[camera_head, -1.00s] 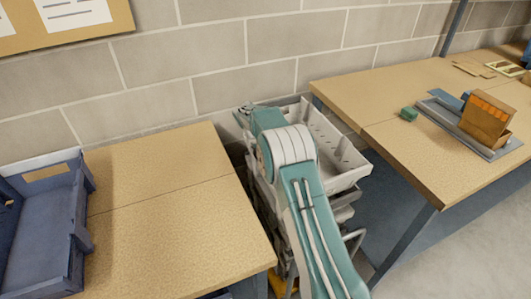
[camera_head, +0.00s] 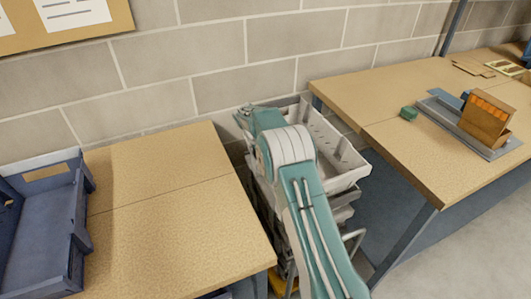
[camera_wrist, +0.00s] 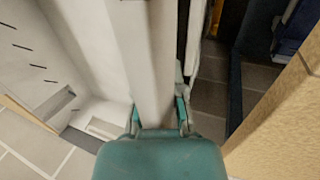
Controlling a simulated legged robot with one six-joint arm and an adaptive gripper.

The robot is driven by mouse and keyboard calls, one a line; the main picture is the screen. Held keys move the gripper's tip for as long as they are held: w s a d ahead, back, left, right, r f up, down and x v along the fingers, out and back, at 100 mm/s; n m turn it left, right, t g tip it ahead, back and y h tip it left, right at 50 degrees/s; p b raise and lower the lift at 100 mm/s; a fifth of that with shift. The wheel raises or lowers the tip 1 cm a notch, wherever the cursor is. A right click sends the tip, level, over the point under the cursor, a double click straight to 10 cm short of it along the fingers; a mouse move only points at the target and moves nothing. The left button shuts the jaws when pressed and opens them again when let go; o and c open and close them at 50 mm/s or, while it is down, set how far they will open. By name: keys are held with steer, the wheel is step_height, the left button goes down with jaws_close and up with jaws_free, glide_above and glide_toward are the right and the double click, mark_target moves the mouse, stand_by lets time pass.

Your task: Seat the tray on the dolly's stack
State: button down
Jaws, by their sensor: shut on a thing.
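The light grey tray (camera_head: 345,160) with slotted walls is in the gap between two tables in the head view. My arm covers its left part. In the wrist view, my gripper (camera_wrist: 160,118) is shut on the tray's rim, and the tray's inside (camera_wrist: 85,60) opens to the left. Below the tray, the stack (camera_head: 345,212) of similar grey trays shows in part. A small yellow piece (camera_head: 283,283), perhaps the dolly, shows low beside my arm. Whether the tray touches the stack is hidden.
A wooden table (camera_head: 165,210) with a blue bin (camera_head: 45,235) stands close on the left. A block wall (camera_head: 215,60) is behind.

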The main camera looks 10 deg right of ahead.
steer(key=shift+f, duration=0.2)
steer(key=c, duration=1)
jaws_free()
steer(key=shift+f, duration=0.1)
steer(key=v, duration=1.1)
